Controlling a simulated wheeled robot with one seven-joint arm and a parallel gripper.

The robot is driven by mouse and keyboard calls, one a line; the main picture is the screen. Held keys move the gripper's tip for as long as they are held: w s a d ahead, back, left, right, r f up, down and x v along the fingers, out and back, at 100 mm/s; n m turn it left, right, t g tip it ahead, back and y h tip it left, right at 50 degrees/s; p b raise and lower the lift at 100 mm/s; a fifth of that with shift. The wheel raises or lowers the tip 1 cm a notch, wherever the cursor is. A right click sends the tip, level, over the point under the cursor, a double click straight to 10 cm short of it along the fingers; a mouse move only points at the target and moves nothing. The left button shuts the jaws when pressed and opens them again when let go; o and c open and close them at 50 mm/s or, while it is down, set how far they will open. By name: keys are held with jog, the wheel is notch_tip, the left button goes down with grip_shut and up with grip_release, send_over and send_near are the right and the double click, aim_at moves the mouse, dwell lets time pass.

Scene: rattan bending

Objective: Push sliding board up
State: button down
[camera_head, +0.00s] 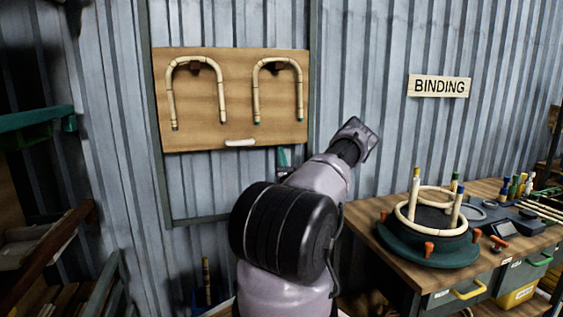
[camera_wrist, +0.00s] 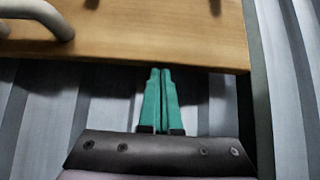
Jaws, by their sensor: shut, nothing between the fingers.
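The sliding board (camera_head: 236,100) is a wooden panel in a metal frame on the corrugated wall. Two bent rattan pieces hang on it, and a pale handle (camera_head: 240,142) is near its lower edge. In the wrist view the board (camera_wrist: 150,48) fills the top, with part of the handle (camera_wrist: 52,18) at the upper left. My gripper (camera_wrist: 160,72) has green fingers, shut together and empty. Its tips are at or just under the board's lower edge, right of the handle; I cannot tell whether they touch. In the head view the gripper (camera_head: 284,157) is partly hidden by my arm.
A wooden workbench (camera_head: 397,262) stands at the right with a round bending jig (camera_head: 432,240) and tools on it. A BINDING sign (camera_head: 439,86) hangs above. A green shelf (camera_head: 35,117) is at the left. Bare wall lies above the board.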

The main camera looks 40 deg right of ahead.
aim_at(281, 67)
jog(key=shift+r, duration=0.15)
notch_tip(281, 67, up, 35)
jog(key=shift+f, duration=0.1)
dwell(0.4)
dwell(0.3)
